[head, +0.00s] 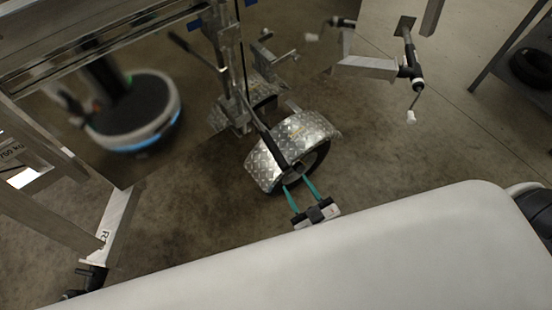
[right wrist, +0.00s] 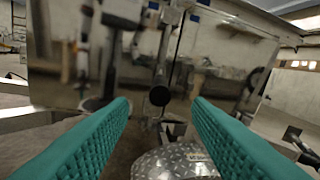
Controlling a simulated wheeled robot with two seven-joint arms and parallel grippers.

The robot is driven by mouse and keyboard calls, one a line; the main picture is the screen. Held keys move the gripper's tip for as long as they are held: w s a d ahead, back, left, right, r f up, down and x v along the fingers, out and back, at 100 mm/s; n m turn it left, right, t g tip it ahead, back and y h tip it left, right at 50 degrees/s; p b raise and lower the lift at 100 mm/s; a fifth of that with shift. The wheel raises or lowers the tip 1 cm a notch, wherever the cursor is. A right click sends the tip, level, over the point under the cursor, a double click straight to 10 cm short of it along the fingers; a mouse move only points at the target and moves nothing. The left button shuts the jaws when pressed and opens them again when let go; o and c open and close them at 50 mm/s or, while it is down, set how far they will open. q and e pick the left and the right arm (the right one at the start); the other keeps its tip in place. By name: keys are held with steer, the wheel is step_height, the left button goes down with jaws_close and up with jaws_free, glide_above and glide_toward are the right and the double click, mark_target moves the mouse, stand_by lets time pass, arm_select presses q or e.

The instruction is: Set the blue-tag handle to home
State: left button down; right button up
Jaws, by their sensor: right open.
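A lever with a long black grip (head: 271,143) slants down over the diamond-plate fender in the head view. In the right wrist view its round dark end (right wrist: 160,95) appears to face me between the fingers. Small blue tags show on the trailer frame, one (head: 194,25) at upper left of centre; one also shows in the right wrist view (right wrist: 195,18). I cannot tell which handle each tag belongs to. My right gripper (head: 296,183), with teal fingers, is open and empty, just below the grip's lower end. My left gripper is not in view.
A diamond-plate fender (head: 262,168) covers a wheel beside the lever. Another dark lever (head: 190,48) reaches out at upper left. A reflective panel (head: 60,120) stands at left. A jack crank (head: 411,65) is at upper right. Floor right of the wheel is clear.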

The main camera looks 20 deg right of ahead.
mark_target(279, 158)
steer(key=w, duration=0.3)
steer(key=w+a, duration=0.1)
steer(key=w, duration=0.6)
steer(key=shift+w+a+p, duration=0.3)
steer(key=shift+w+a, duration=0.05)
steer(key=shift+a, duration=0.05)
steer(key=shift+c, duration=0.6)
jaws_close()
